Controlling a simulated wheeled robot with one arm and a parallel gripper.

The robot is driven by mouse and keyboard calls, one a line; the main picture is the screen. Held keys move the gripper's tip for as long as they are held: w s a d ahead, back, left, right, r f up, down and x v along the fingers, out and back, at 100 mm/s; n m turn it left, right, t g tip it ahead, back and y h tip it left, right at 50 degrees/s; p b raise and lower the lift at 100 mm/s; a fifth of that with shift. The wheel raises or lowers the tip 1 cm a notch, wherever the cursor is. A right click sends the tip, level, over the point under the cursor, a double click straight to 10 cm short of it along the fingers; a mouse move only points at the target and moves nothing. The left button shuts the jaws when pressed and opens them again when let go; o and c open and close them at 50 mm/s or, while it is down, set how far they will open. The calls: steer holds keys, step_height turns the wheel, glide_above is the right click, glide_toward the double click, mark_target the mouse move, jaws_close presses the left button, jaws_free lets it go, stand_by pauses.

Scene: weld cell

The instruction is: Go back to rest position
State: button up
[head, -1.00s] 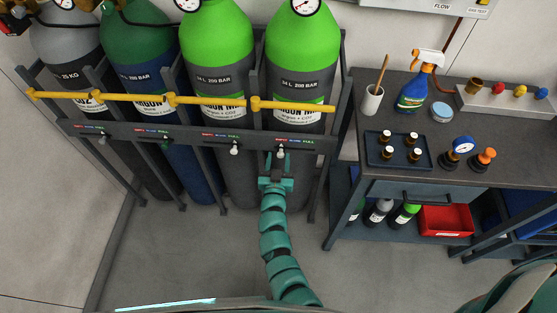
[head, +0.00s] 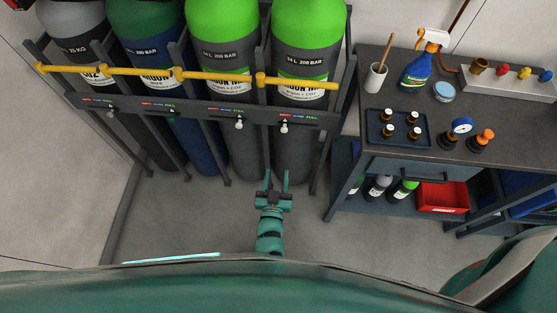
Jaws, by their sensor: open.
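My gripper (head: 275,182) is open and empty in the head view, its two fingers pointing toward the gas cylinder rack (head: 200,106). It sits low in front of the rack's rightmost bay, apart from the rack. The bright green and dark grey cylinder (head: 305,62) stands in that bay. On the rack bar above my gripper hangs a small white-tipped lever (head: 284,127). Only a short stretch of my arm shows behind the gripper. My own green body hides the bottom of the view.
A dark workbench (head: 495,165) stands at right, with a tray (head: 372,133) of small bottles, a spray bottle (head: 416,68) and gauges on top. A red bin (head: 443,198) sits on its lower shelf. Grey floor (head: 180,220) is clear in front of the rack.

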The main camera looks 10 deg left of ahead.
steer(key=shift+s, duration=0.75)
